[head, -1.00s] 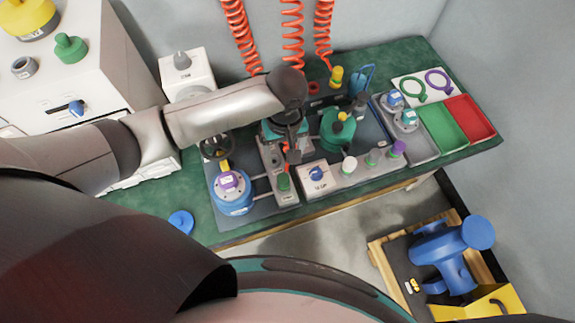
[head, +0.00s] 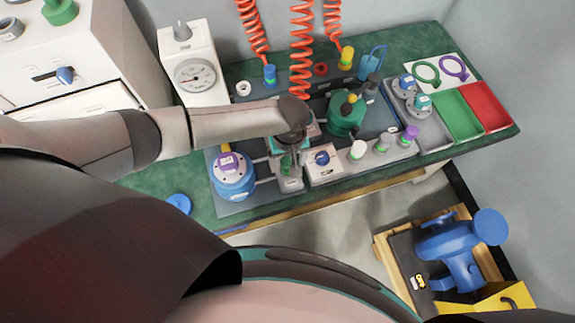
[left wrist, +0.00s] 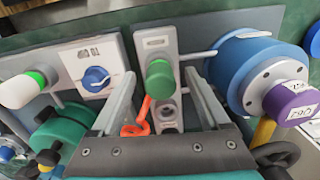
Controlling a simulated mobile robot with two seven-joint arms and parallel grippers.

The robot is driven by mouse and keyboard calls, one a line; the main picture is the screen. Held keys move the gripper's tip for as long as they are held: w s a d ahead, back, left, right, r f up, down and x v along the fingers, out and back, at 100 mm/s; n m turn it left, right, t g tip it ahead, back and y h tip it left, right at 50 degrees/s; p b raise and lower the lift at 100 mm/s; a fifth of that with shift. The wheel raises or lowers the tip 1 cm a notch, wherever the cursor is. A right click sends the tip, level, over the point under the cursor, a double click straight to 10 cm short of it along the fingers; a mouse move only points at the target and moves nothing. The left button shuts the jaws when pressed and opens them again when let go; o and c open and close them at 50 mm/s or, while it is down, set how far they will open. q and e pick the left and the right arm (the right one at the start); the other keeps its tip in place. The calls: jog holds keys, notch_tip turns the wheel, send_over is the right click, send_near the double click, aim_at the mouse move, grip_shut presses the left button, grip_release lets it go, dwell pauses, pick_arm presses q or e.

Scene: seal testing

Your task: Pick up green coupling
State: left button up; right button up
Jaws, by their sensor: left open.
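The green coupling (left wrist: 158,78) is a short green cylinder on a grey block (left wrist: 157,42) in the left wrist view. In the head view it shows small (head: 286,163), partly covered by my gripper. My left gripper (left wrist: 160,88) is open, with one finger on each side of the coupling and visible gaps between. In the head view the left gripper (head: 288,150) hangs over the grey block. An orange hook-shaped piece (left wrist: 138,120) shows between the fingers, nearer the palm. My right gripper is not in view.
A blue cylinder with a purple cap (head: 232,178) stands left of the block. A white box with a blue knob (head: 322,160) stands right of it. A teal pot (head: 345,118) stands behind. Green (head: 458,115) and red (head: 487,103) trays lie at the right.

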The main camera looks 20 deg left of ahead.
pick_arm(q)
jog(key=shift+f, duration=0.25)
grip_shut()
dwell(0.5)
